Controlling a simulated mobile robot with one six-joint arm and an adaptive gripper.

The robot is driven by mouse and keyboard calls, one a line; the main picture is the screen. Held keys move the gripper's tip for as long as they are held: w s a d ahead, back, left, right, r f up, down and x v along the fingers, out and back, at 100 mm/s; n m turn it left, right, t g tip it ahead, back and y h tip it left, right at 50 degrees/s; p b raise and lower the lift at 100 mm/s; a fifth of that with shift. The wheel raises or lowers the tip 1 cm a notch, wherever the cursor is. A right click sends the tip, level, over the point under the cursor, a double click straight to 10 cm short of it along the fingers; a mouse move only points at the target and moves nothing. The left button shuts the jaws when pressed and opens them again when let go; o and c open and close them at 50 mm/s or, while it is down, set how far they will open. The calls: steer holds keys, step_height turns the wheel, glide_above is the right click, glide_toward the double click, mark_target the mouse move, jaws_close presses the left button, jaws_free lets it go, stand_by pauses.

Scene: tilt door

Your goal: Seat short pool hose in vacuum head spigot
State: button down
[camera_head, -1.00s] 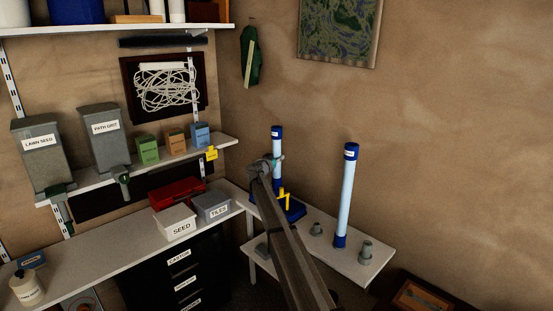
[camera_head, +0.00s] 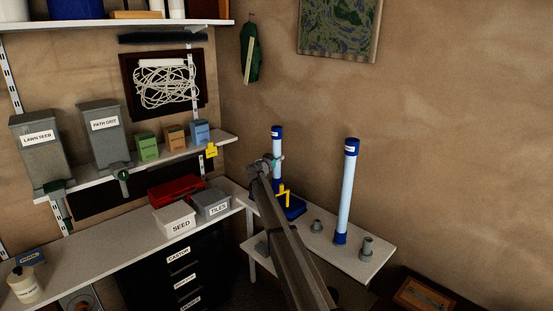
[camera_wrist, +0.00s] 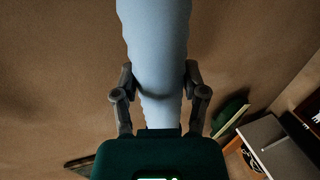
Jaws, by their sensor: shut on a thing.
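The short pool hose (camera_head: 277,144), pale blue with a dark blue cuff on top, stands roughly upright at the back of the white side bench. My gripper (camera_head: 273,162) is shut on it partway up. In the wrist view the pale ribbed hose (camera_wrist: 155,45) runs between the two fingers (camera_wrist: 160,88). The vacuum head (camera_head: 294,208), a blue base with a yellow bracket, sits on the bench below. My arm hides part of it and the hose's lower end, so I cannot tell whether the hose touches the spigot.
A longer pale blue hose (camera_head: 347,190) stands upright on the bench to the right. Two grey fittings (camera_head: 317,226) (camera_head: 366,249) stand near it. SEED (camera_head: 175,220) and TILES (camera_head: 212,206) boxes are on the left worktop. The brown wall is close behind.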

steer(key=shift+f+b, duration=1.45)
steer(key=shift+f, duration=0.05)
steer(key=shift+c, duration=0.3)
jaws_free()
steer(key=shift+s, duration=0.1)
steer(key=v, duration=1.2)
stand_by(0.8)
